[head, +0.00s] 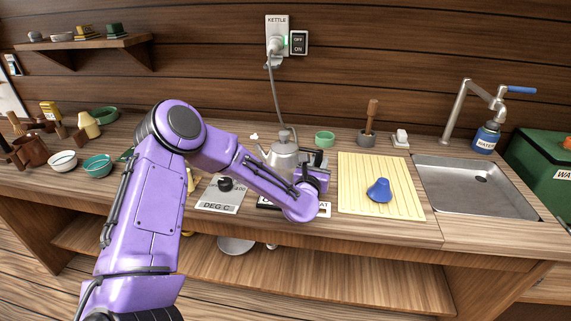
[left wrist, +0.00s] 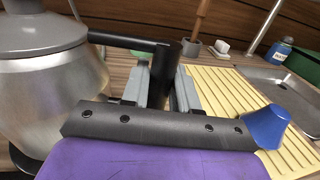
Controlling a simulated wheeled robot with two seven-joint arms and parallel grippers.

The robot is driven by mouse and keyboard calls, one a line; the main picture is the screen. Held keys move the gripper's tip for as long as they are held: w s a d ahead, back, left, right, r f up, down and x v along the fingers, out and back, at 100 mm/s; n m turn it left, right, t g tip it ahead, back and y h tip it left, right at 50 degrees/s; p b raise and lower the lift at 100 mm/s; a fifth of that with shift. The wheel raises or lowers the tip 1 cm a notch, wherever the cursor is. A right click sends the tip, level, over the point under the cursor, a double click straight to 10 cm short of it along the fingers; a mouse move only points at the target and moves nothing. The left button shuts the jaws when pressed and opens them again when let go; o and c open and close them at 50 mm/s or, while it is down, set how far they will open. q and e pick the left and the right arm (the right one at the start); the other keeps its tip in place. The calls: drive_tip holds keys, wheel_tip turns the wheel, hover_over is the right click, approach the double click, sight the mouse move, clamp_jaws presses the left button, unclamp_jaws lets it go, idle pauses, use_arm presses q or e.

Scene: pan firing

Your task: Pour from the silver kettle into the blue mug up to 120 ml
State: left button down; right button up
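The silver kettle (head: 284,152) stands upright on the counter, partly behind my left forearm. It fills the left of the left wrist view (left wrist: 50,90), with a grey lid and a dark handle (left wrist: 166,72). My left gripper (left wrist: 162,88) has its two grey fingers on either side of the handle's upright grip, close against it. The blue mug (head: 379,190) is a tapered blue shape on the yellow ribbed board (head: 358,165), narrow end up with no opening visible. It also shows in the left wrist view (left wrist: 265,127). My right gripper is not in view.
A sink (head: 470,185) with a faucet is right of the board. A blue water bottle (head: 486,138) stands behind it. A green bowl (head: 325,138), a pestle holder (head: 367,138) and a kettle switch (head: 298,43) are at the back. A DEG C panel (head: 217,205) lies left of my gripper.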

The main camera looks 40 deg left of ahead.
use_arm(q)
drive_tip(key=shift+r+p, duration=1.7)
drive_tip(key=shift+r, duration=1.45)
drive_tip(key=shift+s+r, duration=0.1)
drive_tip(key=shift+s, duration=0.05)
drive_tip(key=s+d+f+m+h, duration=0.2)
drive_tip(key=s+d, duration=0.4)
drive_tip(key=d, duration=0.3)
drive_tip(key=s+d+f+m+t+h, duration=0.1)
drive_tip(key=s+d+h, duration=0.3)
drive_tip(key=d, duration=0.6)
drive_tip(key=shift+s+f+m+h, duration=0.45)
drive_tip(key=shift+s+m, duration=0.25)
drive_tip(key=shift+s, duration=0.15)
drive_tip(key=shift+f, duration=0.1)
